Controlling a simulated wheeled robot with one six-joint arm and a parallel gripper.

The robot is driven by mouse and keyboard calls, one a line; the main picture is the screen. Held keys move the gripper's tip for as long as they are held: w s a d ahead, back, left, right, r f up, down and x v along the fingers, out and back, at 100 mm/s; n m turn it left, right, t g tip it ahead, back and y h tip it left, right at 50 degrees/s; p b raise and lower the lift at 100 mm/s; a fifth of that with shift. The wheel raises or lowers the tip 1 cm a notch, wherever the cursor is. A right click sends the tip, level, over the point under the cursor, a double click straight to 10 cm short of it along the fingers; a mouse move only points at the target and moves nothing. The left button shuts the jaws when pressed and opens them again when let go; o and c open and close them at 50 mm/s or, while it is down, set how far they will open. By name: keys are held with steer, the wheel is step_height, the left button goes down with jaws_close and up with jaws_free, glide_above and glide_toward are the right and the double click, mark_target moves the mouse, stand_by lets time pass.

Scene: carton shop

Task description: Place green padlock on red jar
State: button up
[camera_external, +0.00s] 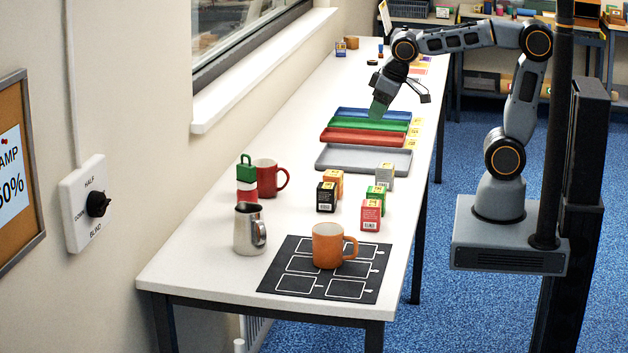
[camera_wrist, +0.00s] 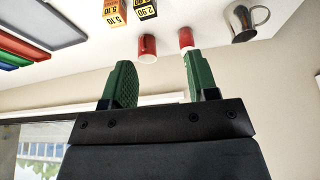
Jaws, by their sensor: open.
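The green padlock (camera_external: 246,172) sits upright on top of the red jar (camera_external: 246,187), which has a pale band, near the wall side of the table. My gripper (camera_external: 400,101) is open and empty, well away from them, above the far coloured trays. In the wrist view the two green fingers of my gripper (camera_wrist: 158,75) are spread with nothing between them. A red thing that looks like the jar (camera_wrist: 186,38) shows behind the right finger; I cannot clearly tell the padlock from the green finger there.
A red mug (camera_external: 268,180) stands just right of the jar, and a metal pitcher (camera_external: 249,230) in front. An orange mug (camera_external: 327,246) stands on a black mat (camera_external: 275,284). Several small cartons (camera_external: 370,215) stand mid-table. Blue, green, red and grey trays (camera_external: 345,158) lie farther back.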

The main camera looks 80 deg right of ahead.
steer(key=s+f, duration=0.4)
steer(key=s, duration=0.4)
steer(key=shift+s+d+f+n, duration=0.2)
steer(key=shift+s+f+n, duration=0.1)
steer(key=shift+s+n, duration=0.1)
stand_by(0.7)
